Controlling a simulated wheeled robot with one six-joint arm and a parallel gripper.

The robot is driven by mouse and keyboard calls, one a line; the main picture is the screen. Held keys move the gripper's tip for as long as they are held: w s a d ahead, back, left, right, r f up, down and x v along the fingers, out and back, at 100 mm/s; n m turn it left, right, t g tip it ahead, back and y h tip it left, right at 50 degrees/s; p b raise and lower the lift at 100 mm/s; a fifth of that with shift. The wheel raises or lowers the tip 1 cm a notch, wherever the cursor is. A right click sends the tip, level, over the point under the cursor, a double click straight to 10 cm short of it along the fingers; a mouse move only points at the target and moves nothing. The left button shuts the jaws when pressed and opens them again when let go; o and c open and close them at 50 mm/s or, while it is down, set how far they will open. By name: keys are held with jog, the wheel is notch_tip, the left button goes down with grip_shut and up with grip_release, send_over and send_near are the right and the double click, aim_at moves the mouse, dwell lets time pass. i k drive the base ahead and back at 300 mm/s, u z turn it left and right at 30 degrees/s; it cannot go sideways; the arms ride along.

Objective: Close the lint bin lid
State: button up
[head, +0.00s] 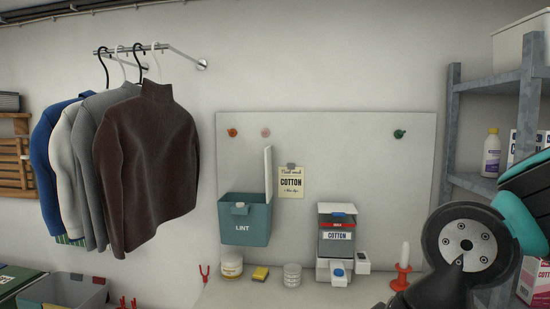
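The lint bin (243,225) is a teal box marked LINT, mounted on the pale wall panel left of centre. Its lid (268,172) is a thin white panel that stands upright at the bin's right side, so the bin is open at the top. The inside of the bin is mostly hidden from this angle. My arm shows at the right edge, well to the right of the bin, but my gripper's fingers are not in view.
Shirts (148,165) hang at left. A grey shelf (497,90) stands at right. A note (291,182) hangs beside the lid.

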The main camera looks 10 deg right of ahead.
aim_at(267, 150)
jog(key=u, duration=1.2)
jog(key=i, duration=1.4)
jog(key=z, duration=0.5)
